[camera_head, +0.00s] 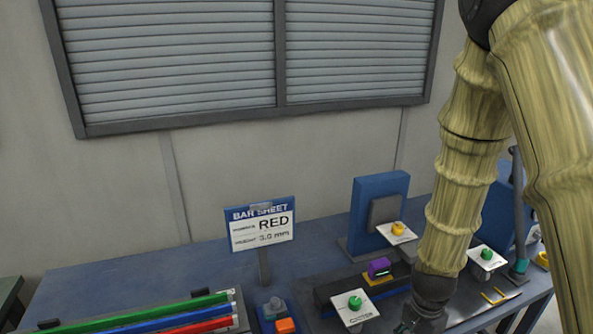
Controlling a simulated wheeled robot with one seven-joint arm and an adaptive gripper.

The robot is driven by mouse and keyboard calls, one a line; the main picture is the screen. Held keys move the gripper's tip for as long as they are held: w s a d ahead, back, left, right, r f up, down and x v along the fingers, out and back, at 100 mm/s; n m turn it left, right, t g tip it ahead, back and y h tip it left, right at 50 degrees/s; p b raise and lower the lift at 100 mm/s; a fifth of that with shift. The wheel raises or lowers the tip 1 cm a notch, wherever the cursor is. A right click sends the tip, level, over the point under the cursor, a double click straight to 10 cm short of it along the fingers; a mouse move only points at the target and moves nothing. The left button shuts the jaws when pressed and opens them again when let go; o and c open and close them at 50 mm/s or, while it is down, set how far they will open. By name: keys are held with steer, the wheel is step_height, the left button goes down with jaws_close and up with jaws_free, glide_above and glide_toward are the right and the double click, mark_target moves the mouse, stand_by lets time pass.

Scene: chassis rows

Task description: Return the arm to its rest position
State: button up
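My arm (468,170), with a bamboo-like yellow-green surface, comes down from the upper right over the bench. My gripper (412,324) is at the bottom edge of the picture, right of the white plate with a green button (355,306). Its fingers are small, dark and partly cut off by the edge, so their opening and anything between them cannot be made out.
A shuttered window (180,55) is behind.

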steer(key=s+a+f+n+b, duration=0.2)
steer(key=s+f+n, duration=0.4)
steer(key=s+f, duration=0.6)
steer(key=s+a+f+n+b, duration=0.2)
steer(key=s+f+n+b, duration=0.3)
steer(key=s+f, duration=0.7)
step_height(320, 180, down, 8)
steer(key=shift+s+a+r+n+y, duration=0.2)
steer(key=shift+a+n+y, duration=0.1)
steer(key=shift+a+n, duration=0.1)
steer(key=shift+d, duration=0.1)
